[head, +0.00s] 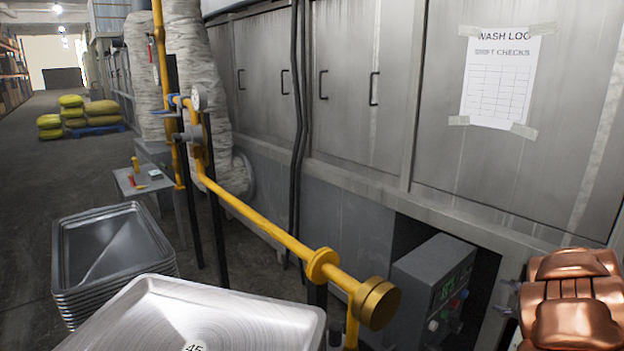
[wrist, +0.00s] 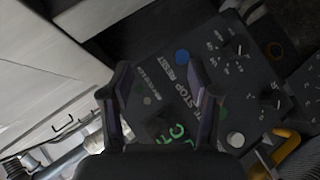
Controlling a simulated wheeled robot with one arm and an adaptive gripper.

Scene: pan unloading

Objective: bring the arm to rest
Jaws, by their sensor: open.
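My gripper (wrist: 160,84) shows in the wrist view with its two dark fingers apart and nothing between them. Beyond the fingers is the dark face of a control box (wrist: 225,75), with buttons, knobs, white lettering and a green display partly covered by the gripper. I cannot tell how far the fingertips are from it. The control box also shows in the head view (head: 425,278), low in the wall recess. In the head view a copper-coloured part of my arm fills the lower right corner; the gripper's fingers cannot be made out there.
A yellow pipe (head: 250,215) with a brass end cap (head: 377,304) crosses in front of the steel wall. A stack of trays (head: 115,285) and a pale tray (head: 200,320) stand at lower left. A small table (head: 143,180) is behind. The aisle floor at left is open.

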